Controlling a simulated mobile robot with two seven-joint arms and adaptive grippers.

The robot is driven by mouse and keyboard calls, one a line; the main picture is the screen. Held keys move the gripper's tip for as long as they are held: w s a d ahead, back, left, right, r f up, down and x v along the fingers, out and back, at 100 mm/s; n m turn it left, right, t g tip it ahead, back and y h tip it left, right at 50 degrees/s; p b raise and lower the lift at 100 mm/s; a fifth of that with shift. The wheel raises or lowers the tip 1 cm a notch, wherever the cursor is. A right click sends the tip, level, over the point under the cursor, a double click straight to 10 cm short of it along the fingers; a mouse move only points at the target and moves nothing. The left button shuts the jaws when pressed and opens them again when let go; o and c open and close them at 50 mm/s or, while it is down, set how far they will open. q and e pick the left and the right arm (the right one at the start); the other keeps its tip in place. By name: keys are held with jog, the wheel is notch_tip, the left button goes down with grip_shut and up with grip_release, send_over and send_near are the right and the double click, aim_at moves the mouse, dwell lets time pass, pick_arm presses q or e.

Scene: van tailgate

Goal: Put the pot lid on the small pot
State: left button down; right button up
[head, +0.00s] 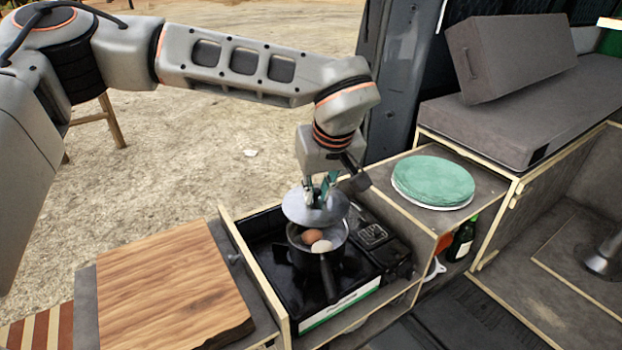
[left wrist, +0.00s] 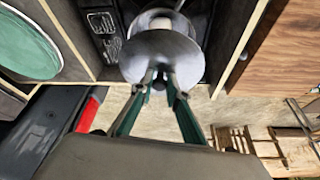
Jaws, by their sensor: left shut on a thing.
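The pot lid (head: 303,212) is a round grey metal disc. My left gripper (head: 318,197) is shut on it from above and holds it over the back part of the small pot. The small pot (head: 330,247) is dark, stands on the stove, and has its handle toward the front. Two eggs (head: 318,241), one brown and one pale, show in its uncovered front part. In the left wrist view the lid (left wrist: 160,58) sits at the fingertips (left wrist: 160,82) and hides much of the pot. I cannot tell whether the lid touches the rim. My right gripper is not in view.
The black stove (head: 285,280) sits in a wooden-edged drawer. A wooden cutting board (head: 170,290) lies to the left. A green round plate stack (head: 433,181) stands on the shelf to the right, with a dark bottle (head: 463,240) below it.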

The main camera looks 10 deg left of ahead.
aim_at(319, 203)
pick_arm(q)
jog(key=shift+w+d+f, duration=0.15)
jog(key=shift+d, duration=0.05)
jog(key=shift+f, duration=0.15)
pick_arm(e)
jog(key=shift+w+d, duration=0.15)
pick_arm(q)
jog(key=shift+f+b, duration=1.3)
jog(key=shift+f, duration=0.1)
jog(key=shift+f+b, duration=0.35)
jog(key=shift+f, duration=0.05)
jog(key=shift+f+b, duration=0.45)
jog(key=shift+f, duration=0.7)
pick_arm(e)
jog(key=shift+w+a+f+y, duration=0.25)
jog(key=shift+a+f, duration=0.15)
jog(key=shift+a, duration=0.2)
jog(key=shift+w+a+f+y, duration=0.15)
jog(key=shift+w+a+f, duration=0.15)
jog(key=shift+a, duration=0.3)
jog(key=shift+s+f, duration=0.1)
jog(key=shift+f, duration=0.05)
